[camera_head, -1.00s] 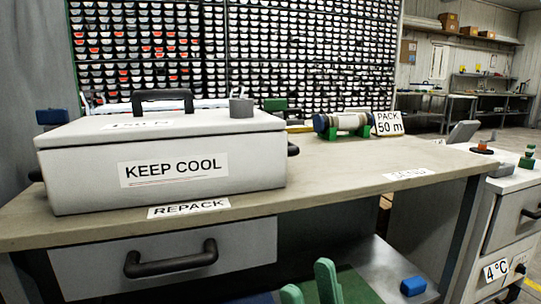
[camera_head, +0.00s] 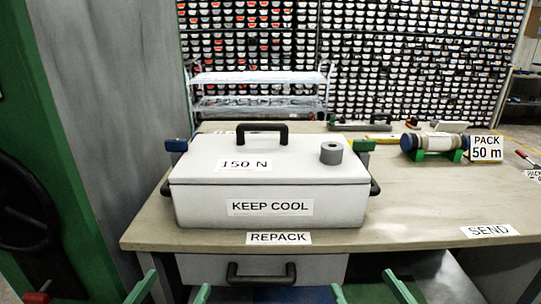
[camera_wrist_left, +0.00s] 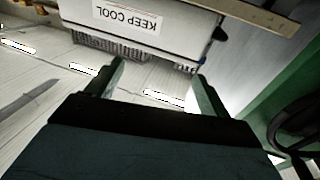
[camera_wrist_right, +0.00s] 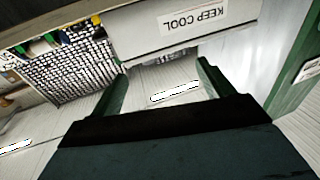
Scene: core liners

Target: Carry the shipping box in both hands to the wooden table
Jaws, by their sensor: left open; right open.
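The white shipping box (camera_head: 342,207), labelled KEEP COOL and 150 N, sits closed and level on a beige-topped bench (camera_head: 420,225), behind the REPACK label. It has a black handle on its lid and one at each side. It also shows in the left wrist view (camera_wrist_left: 185,25) and right wrist view (camera_wrist_right: 140,30). My left gripper (camera_head: 172,292) and right gripper (camera_head: 370,292) are open and empty, low in front of the bench, apart from the box. I cannot tell whether this bench is the wooden table.
A drawer handle (camera_head: 261,273) sticks out below the benchtop. A blue-capped roll (camera_head: 433,143) on green supports stands by a PACK 50 m sign (camera_head: 486,148). The benchtop near the SEND label (camera_head: 490,231) is clear. A grey wall stands at left.

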